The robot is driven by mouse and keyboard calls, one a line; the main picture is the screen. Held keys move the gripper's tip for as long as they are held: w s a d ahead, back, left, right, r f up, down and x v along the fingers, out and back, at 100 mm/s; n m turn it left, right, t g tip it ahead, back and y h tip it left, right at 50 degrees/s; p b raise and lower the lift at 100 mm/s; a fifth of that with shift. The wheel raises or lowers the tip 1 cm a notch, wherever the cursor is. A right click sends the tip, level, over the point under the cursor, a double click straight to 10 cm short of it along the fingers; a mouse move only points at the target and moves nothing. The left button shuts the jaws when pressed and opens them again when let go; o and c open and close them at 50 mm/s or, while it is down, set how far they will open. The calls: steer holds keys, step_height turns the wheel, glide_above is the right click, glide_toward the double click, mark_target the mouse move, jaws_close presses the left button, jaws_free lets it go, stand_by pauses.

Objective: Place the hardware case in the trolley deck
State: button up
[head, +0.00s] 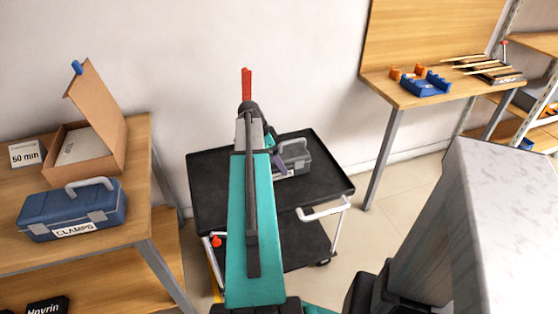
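A grey case (292,160) with a light handle and a white label is at the black top deck of the trolley (220,205). The label is mostly hidden, so I cannot read whether it is the hardware case. The case looks upright, and I cannot tell whether it rests on the deck or hangs just above it. My gripper (279,164) is at the left side of the case by its handle, largely hidden behind my teal arm. I cannot see whether its fingers close on the handle.
A blue case labelled CLAMPS (75,212) and an open cardboard box (95,150) stand on the left wooden table (140,190). A workbench (385,90) with a blue holder (425,84) is at the right rear. The trolley's white handle (322,211) juts out at its right front.

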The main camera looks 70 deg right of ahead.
steer(key=v, duration=0.9)
steer(key=shift+r, duration=0.1)
steer(key=shift+r, duration=0.1)
stand_by(0.6)
